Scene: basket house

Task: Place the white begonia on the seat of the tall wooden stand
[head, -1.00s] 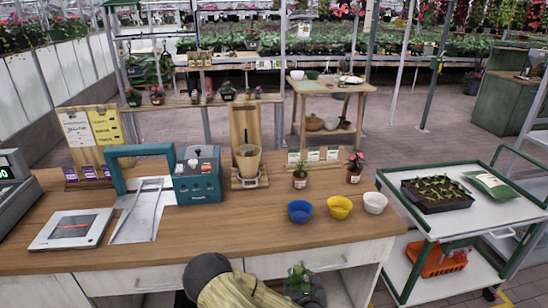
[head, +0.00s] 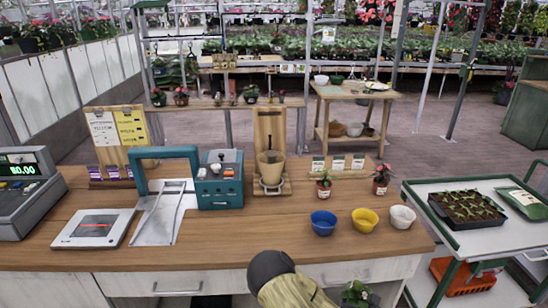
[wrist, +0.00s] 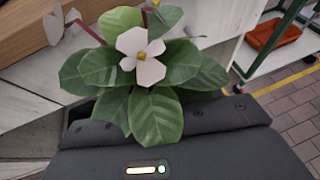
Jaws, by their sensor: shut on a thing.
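The white begonia (wrist: 143,62) has a white flower with a yellow centre and broad green leaves. It fills the upper middle of the wrist view and shows at the bottom edge of the head view (head: 357,293). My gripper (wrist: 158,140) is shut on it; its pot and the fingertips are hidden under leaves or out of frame. The tall wooden stand (head: 268,122) is on the wooden counter, with a high back board and a low base. A tan tapered vessel (head: 270,164) is at its seat, above a metal ring. The begonia is in front of the counter, below its top, right of the stand.
Blue (head: 323,222), yellow (head: 365,220) and white (head: 402,217) bowls stand on the counter at right. Behind them are two small potted plants and seed packets. A teal machine (head: 219,180) stands left of the stand. A cart (head: 420,203) with a seedling tray is right.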

